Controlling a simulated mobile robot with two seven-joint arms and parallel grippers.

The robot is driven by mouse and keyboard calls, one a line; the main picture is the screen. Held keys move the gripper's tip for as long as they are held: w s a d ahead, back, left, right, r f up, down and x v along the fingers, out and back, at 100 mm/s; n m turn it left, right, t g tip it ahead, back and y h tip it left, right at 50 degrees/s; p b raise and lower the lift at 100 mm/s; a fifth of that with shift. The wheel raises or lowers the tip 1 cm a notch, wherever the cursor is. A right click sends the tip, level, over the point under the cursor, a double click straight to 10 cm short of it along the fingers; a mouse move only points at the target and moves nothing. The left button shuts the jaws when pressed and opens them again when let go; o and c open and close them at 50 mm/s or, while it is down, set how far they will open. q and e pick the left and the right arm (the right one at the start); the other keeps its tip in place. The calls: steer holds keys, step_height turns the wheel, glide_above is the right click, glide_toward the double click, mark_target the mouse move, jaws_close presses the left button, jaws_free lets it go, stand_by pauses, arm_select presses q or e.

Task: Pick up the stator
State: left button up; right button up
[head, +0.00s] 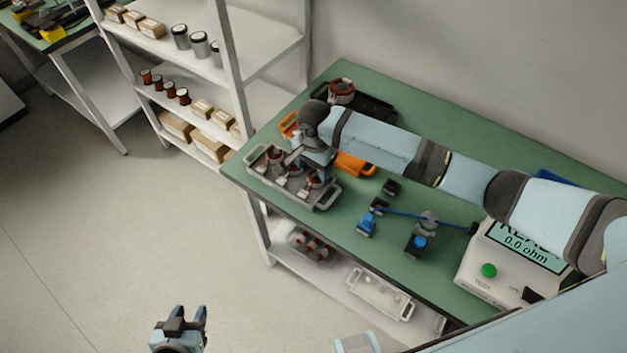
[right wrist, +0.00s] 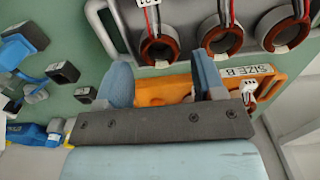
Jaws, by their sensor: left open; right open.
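Several stators, copper-red rings with wire leads, sit in a grey tray (head: 327,199) at the left end of the green table. In the right wrist view, three stators show along the top: a left one (right wrist: 160,50), a middle one (right wrist: 222,38) and a right one (right wrist: 284,30). My right gripper (right wrist: 160,64) is open and empty, its fingers pointing toward the tray near the left and middle stators. In the head view my right gripper (head: 307,168) is over the tray and partly hides the stators. My left gripper (head: 181,318) is open and empty, low, away from the table.
An orange "SIZE B" tray (right wrist: 262,72) lies beside the grey tray. Another stator (head: 341,88) stands in a dark tray at the back. A meter (head: 489,271) reading 0.0 ohm and blue clips (head: 367,223) are to the right. Shelves (head: 275,61) stand left.

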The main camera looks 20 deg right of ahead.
mark_target(315, 174)
steer(key=shift+d+f, duration=0.15)
steer(key=shift+f, duration=1.75)
steer(key=c, duration=0.7)
steer(key=shift+r, duration=0.1)
steer(key=shift+c, duration=0.2)
